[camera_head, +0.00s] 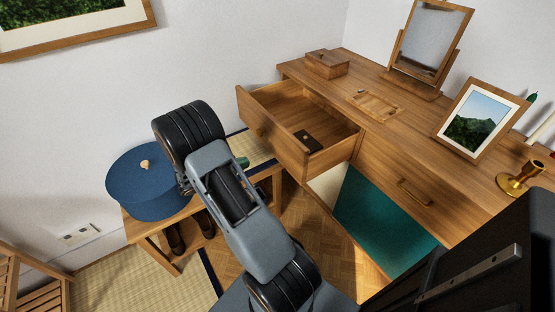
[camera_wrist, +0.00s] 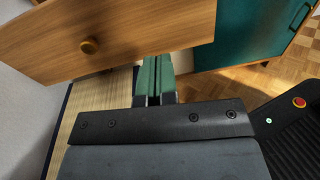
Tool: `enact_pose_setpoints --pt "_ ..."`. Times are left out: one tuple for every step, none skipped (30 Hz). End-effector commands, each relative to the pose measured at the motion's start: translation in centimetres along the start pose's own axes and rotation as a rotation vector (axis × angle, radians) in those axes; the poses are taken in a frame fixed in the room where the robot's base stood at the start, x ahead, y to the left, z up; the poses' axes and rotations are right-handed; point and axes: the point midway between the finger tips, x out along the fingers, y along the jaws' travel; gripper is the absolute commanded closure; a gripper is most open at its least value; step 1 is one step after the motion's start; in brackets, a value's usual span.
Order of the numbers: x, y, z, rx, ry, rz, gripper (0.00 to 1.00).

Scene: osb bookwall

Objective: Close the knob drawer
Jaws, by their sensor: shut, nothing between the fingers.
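The wooden knob drawer (camera_head: 272,134) is pulled out from the left part of the wooden dresser. A small dark flat item (camera_head: 308,140) lies inside it. In the wrist view the drawer front (camera_wrist: 140,30) fills the upper left, with its round knob (camera_wrist: 89,46) left of my fingers. My gripper (camera_wrist: 154,78) is shut and empty, its green fingers side by side by the lower edge of the drawer front. I cannot tell whether they touch it. In the head view my arm hides most of the gripper; a bit of green (camera_head: 242,162) shows.
The dresser top (camera_head: 400,125) carries a wooden box (camera_head: 326,64), a small tray (camera_head: 373,104), a mirror (camera_head: 425,40), a framed picture (camera_head: 482,118) and a brass candlestick (camera_head: 518,180). A low bench (camera_head: 150,238) with a round blue box (camera_head: 150,185) stands left of my arm.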

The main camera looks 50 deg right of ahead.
Motion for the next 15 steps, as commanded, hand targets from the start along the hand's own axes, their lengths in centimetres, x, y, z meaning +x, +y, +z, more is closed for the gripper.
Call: enact_pose_setpoints --pt "0.3 0.3 -1.5 -0.029 -0.03 0.018 1.0" --pt "0.5 0.5 -1.8 -0.041 -0.045 0.028 1.0" --pt "0.6 0.7 -2.2 -0.053 -0.062 0.038 1.0" --pt "0.8 0.8 -2.4 -0.061 -0.071 0.044 1.0" --pt "1.0 0.9 -2.6 -0.067 -0.079 0.049 1.0" --pt "1.2 1.0 -2.7 -0.073 -0.086 0.054 1.0" --pt "1.5 1.1 -2.8 -0.075 -0.089 0.056 1.0" --pt "1.8 1.1 -2.8 -0.077 -0.092 0.058 1.0" --pt "2.4 1.2 -2.8 -0.078 -0.094 0.058 1.0" --pt "2.8 1.2 -2.7 -0.079 -0.094 0.058 1.0" --pt "3.3 1.2 -2.6 -0.078 -0.095 0.058 1.0" --pt "4.0 1.3 -2.6 -0.078 -0.094 0.057 1.0" --pt "4.6 1.3 -2.5 -0.078 -0.093 0.057 1.0" --pt "5.2 1.3 -2.5 -0.078 -0.093 0.056 1.0" --pt "6.0 1.4 -2.4 -0.078 -0.093 0.056 1.0"
